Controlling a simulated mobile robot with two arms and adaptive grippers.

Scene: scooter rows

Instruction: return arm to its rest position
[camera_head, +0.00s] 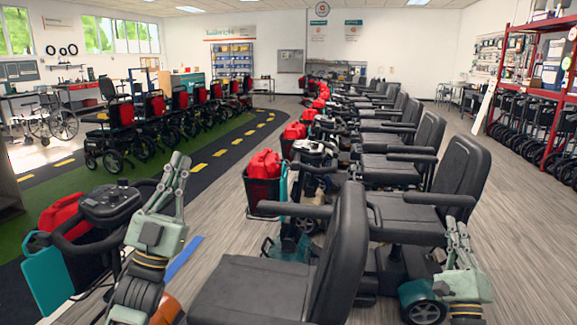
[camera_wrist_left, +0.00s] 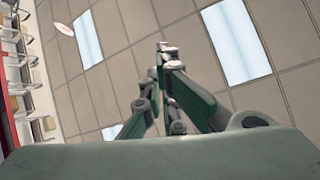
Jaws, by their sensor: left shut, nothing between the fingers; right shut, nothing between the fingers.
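My left gripper (camera_head: 181,162) points upward at the lower left in the head view, in front of the nearest scooter's handlebar console. In the left wrist view its fingers (camera_wrist_left: 166,50) meet at the tips, shut and empty, with ceiling panels behind them. My right gripper (camera_head: 457,228) is at the lower right of the head view, also pointing up. It is shut with nothing in it, next to a black scooter seat (camera_head: 461,172). Part of each forearm is cut off by the lower frame edge.
The nearest scooter's black seat (camera_head: 260,295) stands between my arms. Its console (camera_head: 110,203) and a red bag (camera_head: 60,212) are close to my left arm. A row of scooters runs back from there. Grey floor (camera_head: 530,235) is open at the right, before a red rack (camera_head: 560,110).

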